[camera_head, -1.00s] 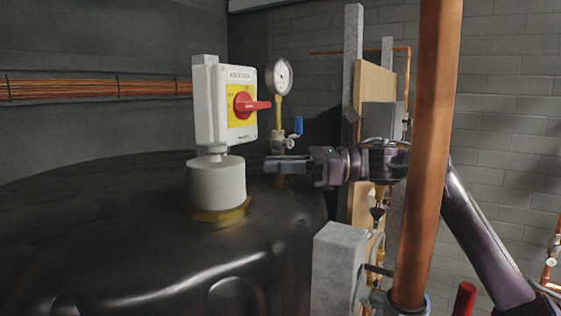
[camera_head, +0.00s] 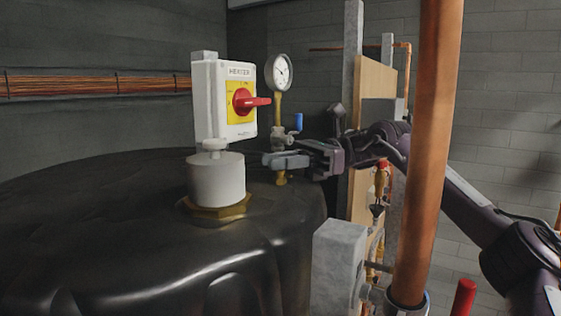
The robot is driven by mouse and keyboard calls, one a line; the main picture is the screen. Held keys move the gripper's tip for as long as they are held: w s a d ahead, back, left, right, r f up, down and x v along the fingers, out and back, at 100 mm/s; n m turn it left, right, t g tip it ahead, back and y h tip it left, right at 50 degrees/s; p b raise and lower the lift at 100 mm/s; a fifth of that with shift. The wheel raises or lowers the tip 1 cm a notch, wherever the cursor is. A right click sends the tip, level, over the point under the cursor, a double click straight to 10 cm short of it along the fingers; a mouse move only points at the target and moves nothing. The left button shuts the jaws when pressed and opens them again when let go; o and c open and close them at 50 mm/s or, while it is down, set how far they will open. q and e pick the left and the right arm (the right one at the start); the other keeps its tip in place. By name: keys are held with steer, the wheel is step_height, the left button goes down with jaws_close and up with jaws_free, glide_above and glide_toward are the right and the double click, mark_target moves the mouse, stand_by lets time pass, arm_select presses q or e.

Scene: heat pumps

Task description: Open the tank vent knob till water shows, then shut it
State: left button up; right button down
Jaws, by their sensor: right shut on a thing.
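The black tank (camera_head: 110,235) fills the lower left. A brass vent fitting (camera_head: 281,178) stands at its right side, below the pressure gauge (camera_head: 279,73) and a small valve with a blue lever (camera_head: 298,122). My right gripper (camera_head: 272,160) reaches in from the right, its fingers at this fitting. It is shut on the vent knob, which the fingers mostly hide. I cannot tell how far the knob is turned, and no water is visible. My left gripper is not in view.
A white heater switch box (camera_head: 223,100) with a red handle (camera_head: 247,102) and a white cylinder (camera_head: 216,182) stand left of the gripper. A thick copper pipe (camera_head: 428,150) crosses in front of my right arm.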

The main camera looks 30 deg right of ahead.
steer(key=shift+n+g, duration=0.3)
steer(key=shift+g, duration=0.2)
steer(key=c, duration=1.3)
jaws_free()
steer(key=shift+o, duration=0.2)
step_height(320, 180, up, 9)
steer(key=shift+a+r+b, duration=0.1)
steer(key=shift+r+b, duration=0.05)
steer(key=shift+b, duration=0.85)
step_height(320, 180, up, 11)
steer(key=p, duration=0.1)
